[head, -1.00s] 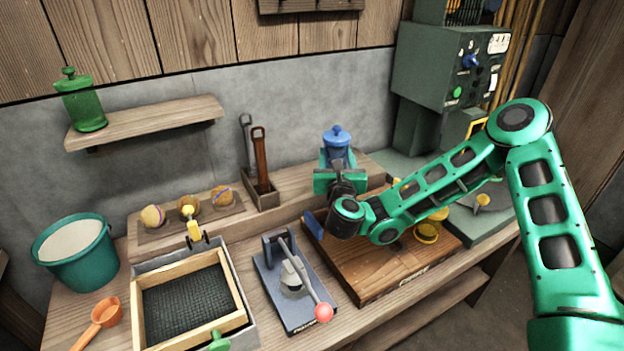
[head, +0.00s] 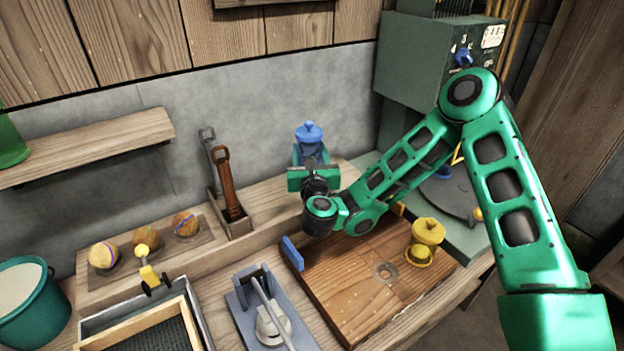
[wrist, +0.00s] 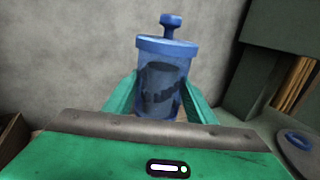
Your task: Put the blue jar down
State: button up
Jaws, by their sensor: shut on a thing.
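The blue jar (head: 310,137) has a lid with a round knob and see-through sides, with something dark inside. It is upright between the fingers of my gripper (head: 311,163), above the raised back ledge of the bench. The wrist view shows the jar (wrist: 165,75) between the two green fingers of my gripper (wrist: 160,108), which is shut on it. The lower part of the jar is hidden by the gripper body, so I cannot tell whether its base touches the ledge.
A wooden board (head: 345,290) with a yellow jar (head: 425,240) lies in front of the arm. A tool holder (head: 228,212) stands left of the gripper on the ledge (head: 270,205). A green machine (head: 430,75) stands at the right, and a wall shelf (head: 90,148) is at the left.

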jog(key=w+d+f, duration=0.1)
jog(key=d+f, duration=0.1)
jog(key=w+d+f, duration=0.2)
jog(key=d, duration=0.1)
jog(key=w+d+f, duration=0.2)
jog(key=shift+d, duration=0.3)
jog(key=shift+f, duration=1.95)
jog(key=o, duration=1.3)
jog(key=shift+f, duration=0.15)
jog(key=shift+s, duration=0.7)
jog(key=s, duration=0.3)
jog(key=s+d, duration=0.1)
jog(key=s, duration=0.6)
jog(key=shift+s+d, duration=0.25)
jog(key=shift+s, duration=0.15)
jog(key=shift+w, duration=0.1)
